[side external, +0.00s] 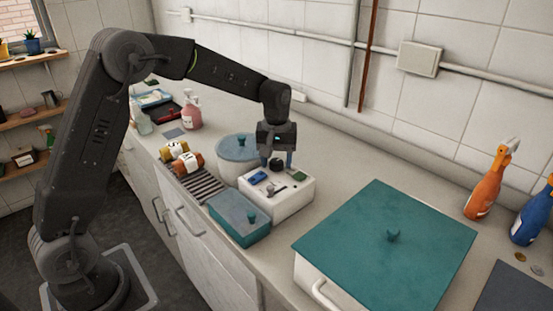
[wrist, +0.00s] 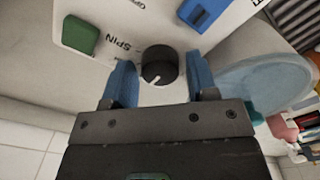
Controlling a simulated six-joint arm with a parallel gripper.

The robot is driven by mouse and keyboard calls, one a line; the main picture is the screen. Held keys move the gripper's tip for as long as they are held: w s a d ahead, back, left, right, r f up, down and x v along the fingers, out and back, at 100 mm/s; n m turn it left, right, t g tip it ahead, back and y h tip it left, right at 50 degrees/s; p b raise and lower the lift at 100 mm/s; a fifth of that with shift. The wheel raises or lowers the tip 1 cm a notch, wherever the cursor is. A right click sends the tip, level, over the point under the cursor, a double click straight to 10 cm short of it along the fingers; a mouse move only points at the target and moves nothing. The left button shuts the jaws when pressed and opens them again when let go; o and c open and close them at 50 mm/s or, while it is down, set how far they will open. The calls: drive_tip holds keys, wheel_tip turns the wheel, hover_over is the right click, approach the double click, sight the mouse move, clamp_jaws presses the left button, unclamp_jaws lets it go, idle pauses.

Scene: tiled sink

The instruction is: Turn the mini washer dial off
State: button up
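The mini washer (side external: 281,199) is a white box on the counter with controls on its top. Its black round dial (wrist: 159,66) sits between my two blue fingers in the wrist view, with a white pointer line aimed toward my gripper's body and the word SPIN printed beside it. My gripper (wrist: 160,82) is open around the dial, with a gap visible at each side. In the side view my gripper (side external: 276,160) points down over the washer's far part. A green control (wrist: 80,36) and a blue switch (wrist: 205,12) are also on the panel.
A round blue-lidded tub (side external: 237,148) stands behind the washer, close to my gripper. A teal-lidded box (side external: 239,215) is in front. A large teal-lidded container (side external: 385,245) fills the right. Spray bottles (side external: 487,187) stand at the back right.

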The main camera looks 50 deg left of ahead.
sight(276, 161)
drive_tip(key=shift+o, duration=0.9)
wheel_tip(276, 161, up, 14)
drive_tip(key=shift+s, duration=0.1)
drive_tip(key=s+d+r+m+t, duration=0.2)
drive_tip(key=s+d+r+m, duration=0.1)
drive_tip(key=s, duration=0.5)
drive_tip(key=s+d+f+m+t, duration=0.1)
drive_tip(key=s+f+m, duration=0.1)
drive_tip(key=s, duration=0.7)
drive_tip(key=s+d+f+m+t, duration=0.2)
drive_tip(key=s+f+m, duration=0.1)
drive_tip(key=s, duration=0.7)
drive_tip(key=shift+m+t, duration=0.3)
drive_tip(key=shift+m, duration=0.3)
